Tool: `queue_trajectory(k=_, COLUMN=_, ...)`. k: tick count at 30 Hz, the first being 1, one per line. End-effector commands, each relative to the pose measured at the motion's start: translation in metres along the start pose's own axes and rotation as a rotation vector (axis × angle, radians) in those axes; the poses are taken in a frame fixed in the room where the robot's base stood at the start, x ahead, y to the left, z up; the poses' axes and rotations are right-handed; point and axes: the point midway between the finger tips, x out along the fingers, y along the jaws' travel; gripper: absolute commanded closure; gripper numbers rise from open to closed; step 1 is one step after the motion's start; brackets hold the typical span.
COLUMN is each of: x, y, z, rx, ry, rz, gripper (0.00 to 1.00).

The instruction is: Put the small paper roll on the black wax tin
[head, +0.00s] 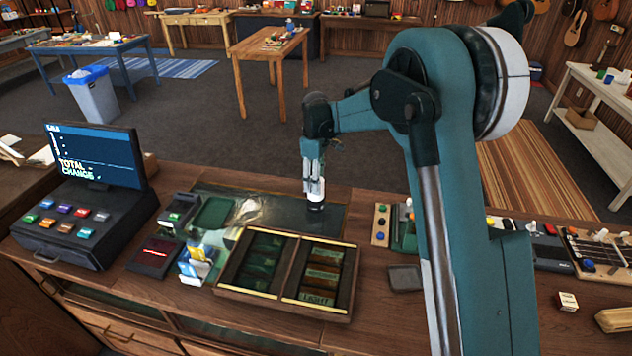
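My gripper (315,180) points straight down over the dark glass part of the counter, near its far edge. Its fingers are close around a small white paper roll (316,190), which looks upright. The black wax tin (316,206) is directly under the roll. The roll's lower end appears to touch or nearly touch the tin's top; I cannot tell which at this size. The fingers partly hide the roll's upper part.
A wooden divided tray (228,287) with packets stands in front of the tin. To the left are a card holder (196,265), a card reader (155,256) and the cash register (85,225). A small grey tray (405,278) and a wooden strip with coloured knobs (381,226) are to the right.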

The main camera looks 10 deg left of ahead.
Motion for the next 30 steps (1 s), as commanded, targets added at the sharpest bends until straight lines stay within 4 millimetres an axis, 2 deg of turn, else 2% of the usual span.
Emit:
queue_trajectory(k=3, x=0.0, y=0.0, z=0.0, rx=0.0, ry=0.0, rz=0.0, gripper=0.48)
queue_trajectory(k=17, x=-0.004, y=0.0, z=0.0, rx=0.0, ry=0.0, rz=0.0, gripper=0.48)
queue_trajectory(k=23, x=-0.021, y=0.0, z=0.0, rx=0.0, ry=0.0, rz=0.0, gripper=0.48)
queue_trajectory(k=30, x=-0.057, y=0.0, z=0.0, rx=0.0, ry=0.0, rz=0.0, gripper=0.48)
